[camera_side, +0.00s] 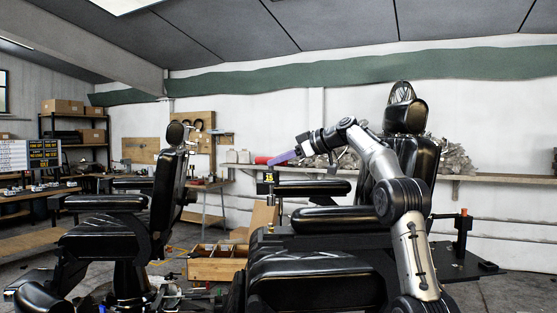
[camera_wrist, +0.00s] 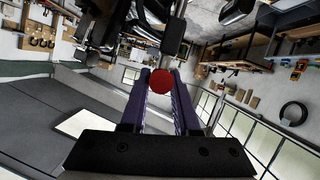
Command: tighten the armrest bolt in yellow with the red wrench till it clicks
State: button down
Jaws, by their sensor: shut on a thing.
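My gripper (camera_side: 277,159) has purple fingers and is shut on the red wrench (camera_side: 262,160), held above the end of a black armrest. In the wrist view, the wrench shows as a round red end (camera_wrist: 160,81) between the fingertips of my gripper (camera_wrist: 161,76); the rest of it is hidden. The yellow armrest bolt (camera_side: 268,179) stands on a dark post just below the wrench in the side view. I cannot tell whether wrench and bolt touch. The bolt cannot be made out in the wrist view.
The near barber chair's black armrest (camera_side: 312,188) lies just right of the bolt. Another black chair (camera_side: 104,202) stands at left. A wooden box (camera_side: 216,266) sits on the floor between them. A post with an orange top (camera_side: 463,213) stands at right. Air left of my gripper is clear.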

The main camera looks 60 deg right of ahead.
aim_at(278, 181)
jog(key=shift+f, duration=3.7)
jog(key=shift+w+a+m+g+h, duration=0.15)
jog(key=shift+m+g+h, duration=0.1)
jog(key=shift+m+h, duration=0.55)
jog(key=shift+s+a+m+g+h, duration=0.1)
jog(key=shift+a+m+g+h, duration=0.15)
jog(key=shift+m+h, duration=0.6)
jog(key=shift+w+a+m+g+h, duration=0.1)
jog(key=shift+m+g+h, duration=0.2)
jog(key=shift+m+h, duration=0.5)
jog(key=shift+w+a+m+g+h, duration=0.2)
jog(key=shift+m+g+h, duration=0.35)
jog(key=shift+m+h, duration=0.3)
jog(key=shift+w+a+m+g+h, duration=0.1)
jog(key=shift+a+m+g+h, duration=0.05)
jog(key=shift+m+g+h, duration=0.65)
jog(key=shift+a+f+h, duration=0.1)
jog(key=shift+h, duration=0.3)
jog(key=shift+m+g, duration=0.25)
jog(key=shift+m, duration=0.15)
